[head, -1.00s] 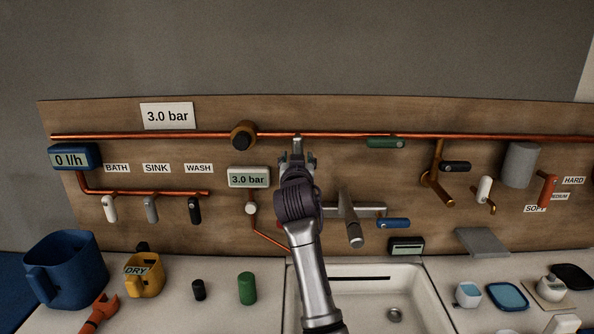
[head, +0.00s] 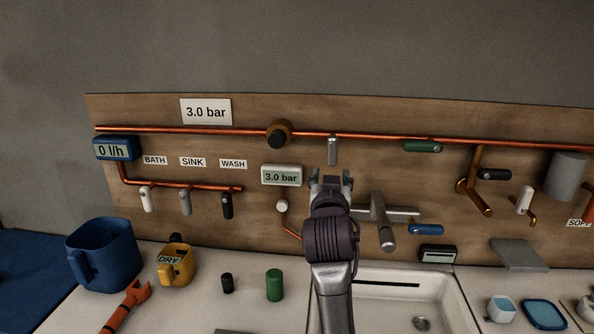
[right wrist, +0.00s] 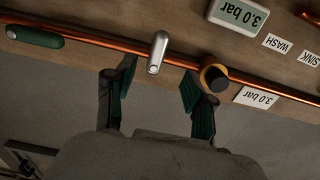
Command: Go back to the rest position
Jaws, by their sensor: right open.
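My right gripper (head: 331,182) is in front of the wooden panel (head: 400,180), just below a grey lever (head: 333,151) on the copper pipe (head: 230,132). Its fingers are apart with nothing between them. The right wrist view shows the same open right gripper (right wrist: 156,90), with the grey lever (right wrist: 158,52) beyond its fingertips and apart from them. The lever hangs down from the pipe in the head view. My left gripper is not in view.
A sink (head: 455,315) lies below the panel. A blue jug (head: 100,262), a yellow cup (head: 176,266), a red wrench (head: 127,304), a black cylinder (head: 227,283) and a green cylinder (head: 274,285) stand or lie on the left counter. A faucet (head: 384,228) is right of my arm.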

